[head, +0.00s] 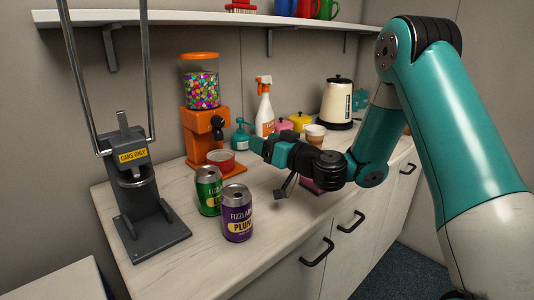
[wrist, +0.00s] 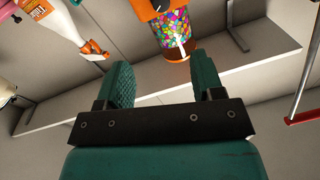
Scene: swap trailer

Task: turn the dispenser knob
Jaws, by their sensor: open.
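The candy dispenser (head: 200,118) has an orange base and lid and a clear hopper of colourful candies. It stands at the back of the counter. Its dark knob (head: 217,122) is on the front of the base. A red bowl (head: 221,160) sits on the dispenser's foot. My gripper (head: 258,147) is in front and to the right of the dispenser, apart from the knob. In the wrist view my gripper (wrist: 162,85) is open with nothing between its fingers.
A green can (head: 208,190) and a purple can (head: 237,213) stand at the front of the counter (head: 180,260). A can crusher (head: 140,190) is at left. A shelf (head: 180,17) runs above.

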